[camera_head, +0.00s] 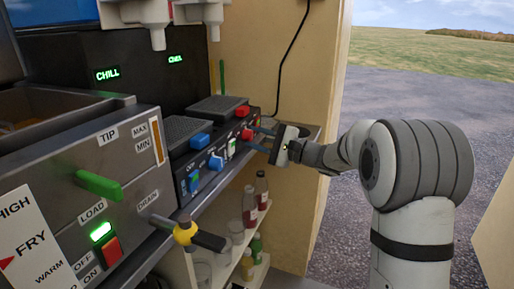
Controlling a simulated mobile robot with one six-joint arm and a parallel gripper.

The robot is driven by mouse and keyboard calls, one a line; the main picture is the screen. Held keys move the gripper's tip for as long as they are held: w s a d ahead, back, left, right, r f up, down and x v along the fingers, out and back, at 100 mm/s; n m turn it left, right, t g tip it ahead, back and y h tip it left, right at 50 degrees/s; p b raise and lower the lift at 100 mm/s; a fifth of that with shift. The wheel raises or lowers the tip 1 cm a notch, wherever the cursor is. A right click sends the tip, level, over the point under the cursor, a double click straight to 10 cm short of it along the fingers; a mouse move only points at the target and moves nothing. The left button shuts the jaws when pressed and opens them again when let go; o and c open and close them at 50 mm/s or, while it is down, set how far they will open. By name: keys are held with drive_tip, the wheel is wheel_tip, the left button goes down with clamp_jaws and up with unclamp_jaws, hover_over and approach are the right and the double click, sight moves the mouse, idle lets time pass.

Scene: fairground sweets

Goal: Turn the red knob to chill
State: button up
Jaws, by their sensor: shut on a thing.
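The red knob (247,134) is on the front panel of the dark machine on the counter, towards its right end. My gripper (261,138) reaches in from the right with its two blue-grey fingers at the red knob, shut on it. The fingers partly cover the panel there, and the knob's pointer and markings are too small to read. A green display (107,74) above the machine reads CHILL. A second, smaller green display (175,59) to its right also seems to read CHILL.
A blue knob (216,162) and a green-lit switch (231,148) sit left of the red knob. The fryer (70,215) with a green handle (99,185) stands at the near left. A yellow valve with a dark lever (186,233) juts out. Bottles (262,190) stand on shelves below.

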idle(0.4)
drive_tip(key=o, duration=1)
drive_tip(key=p+v, duration=0.1)
drive_tip(key=v, duration=0.7)
